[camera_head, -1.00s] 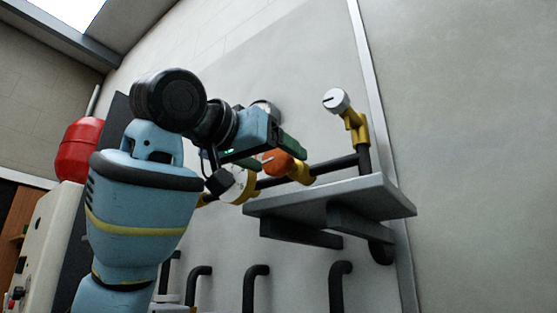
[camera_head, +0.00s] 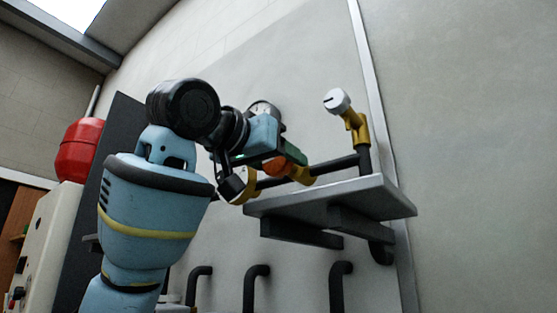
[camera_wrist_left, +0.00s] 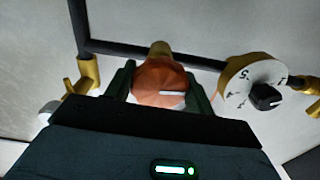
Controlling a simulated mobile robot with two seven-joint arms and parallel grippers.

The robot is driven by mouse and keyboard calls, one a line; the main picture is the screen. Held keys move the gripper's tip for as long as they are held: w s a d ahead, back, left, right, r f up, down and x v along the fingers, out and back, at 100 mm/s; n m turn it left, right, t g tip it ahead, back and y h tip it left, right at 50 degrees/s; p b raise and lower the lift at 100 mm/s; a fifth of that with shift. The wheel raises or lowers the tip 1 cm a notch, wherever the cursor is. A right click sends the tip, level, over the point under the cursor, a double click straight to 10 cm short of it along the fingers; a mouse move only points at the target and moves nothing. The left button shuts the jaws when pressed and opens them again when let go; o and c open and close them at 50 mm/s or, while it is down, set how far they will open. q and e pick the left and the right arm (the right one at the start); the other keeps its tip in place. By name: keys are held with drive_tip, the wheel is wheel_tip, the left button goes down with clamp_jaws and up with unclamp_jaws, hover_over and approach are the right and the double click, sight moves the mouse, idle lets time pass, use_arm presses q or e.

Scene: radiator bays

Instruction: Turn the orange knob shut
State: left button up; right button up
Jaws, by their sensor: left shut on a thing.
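The orange knob (camera_head: 277,166) sits on a brass valve on the dark pipe, just above the grey shelf. In the left wrist view the orange knob (camera_wrist_left: 158,82) faces me, with a white mark running from near its centre to the right. My left gripper (camera_head: 286,156) reaches it from the left. Its green fingers (camera_wrist_left: 160,88) stand on both sides of the knob, shut on it. In the head view the gripper hides much of the knob. My right gripper is in neither view.
A numbered white dial with a black knob (camera_wrist_left: 250,88) is close right of the fingers in the wrist view. A white-capped brass valve (camera_head: 337,101) stands to the right in the head view. The grey shelf (camera_head: 335,203) juts out below. A red tank (camera_head: 79,150) is far left.

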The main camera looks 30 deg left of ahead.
use_arm(q)
drive_tip(key=shift+m, duration=0.7)
drive_tip(key=o, duration=1)
drive_tip(key=shift+s, duration=0.1)
drive_tip(key=s, duration=0.7)
drive_tip(key=shift+s+a, duration=0.3)
drive_tip(key=shift+s, duration=0.05)
